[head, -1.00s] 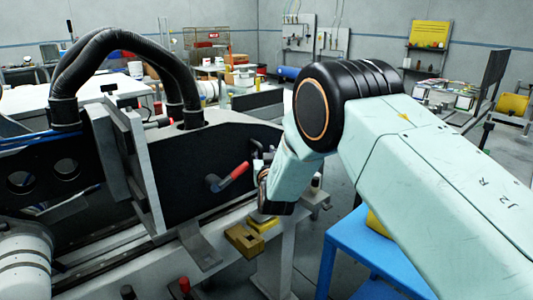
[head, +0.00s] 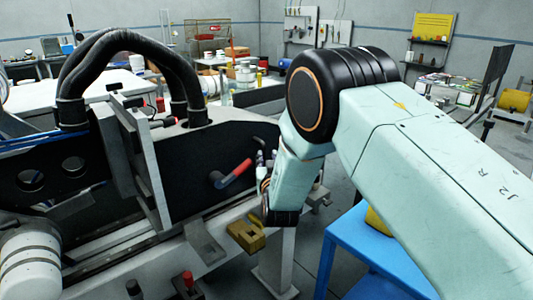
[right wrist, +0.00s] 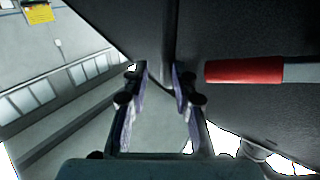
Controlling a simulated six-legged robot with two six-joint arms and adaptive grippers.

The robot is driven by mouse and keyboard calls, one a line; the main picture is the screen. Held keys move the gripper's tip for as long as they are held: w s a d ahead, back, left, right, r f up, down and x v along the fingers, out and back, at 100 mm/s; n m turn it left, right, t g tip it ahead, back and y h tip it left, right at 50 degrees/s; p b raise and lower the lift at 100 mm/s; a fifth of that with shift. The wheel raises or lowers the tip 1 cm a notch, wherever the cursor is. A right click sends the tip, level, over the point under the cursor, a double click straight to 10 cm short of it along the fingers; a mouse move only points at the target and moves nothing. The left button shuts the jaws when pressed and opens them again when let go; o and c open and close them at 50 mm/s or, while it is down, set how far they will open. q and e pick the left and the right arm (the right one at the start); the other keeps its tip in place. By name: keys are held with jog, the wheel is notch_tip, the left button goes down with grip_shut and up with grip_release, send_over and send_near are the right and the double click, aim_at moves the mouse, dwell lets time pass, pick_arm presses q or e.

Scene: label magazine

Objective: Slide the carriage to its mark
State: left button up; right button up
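On the machine at left, upright grey plates (head: 152,165) stand over rails beside a black side panel (head: 185,165); I cannot tell for sure which part is the carriage. A lever with a red handle (head: 235,173) sticks out from the black panel. My right gripper (head: 262,162) is just right of this lever, partly hidden by its own wrist. In the right wrist view its two fingers (right wrist: 160,78) are apart with nothing between them. The red handle (right wrist: 245,70) lies right of the fingers, clear of them. I cannot make out the mark. My left gripper is not in view.
A yellow block (head: 245,235) sits on the machine's front ledge below the gripper. A blue table (head: 365,250) stands at lower right under my right arm. Black hoses (head: 125,50) arch over the machine. Red and black knobs (head: 187,279) stand at the front edge.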

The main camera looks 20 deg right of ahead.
jog(key=p+v, duration=0.2)
jog(key=v, duration=0.3)
dwell(0.5)
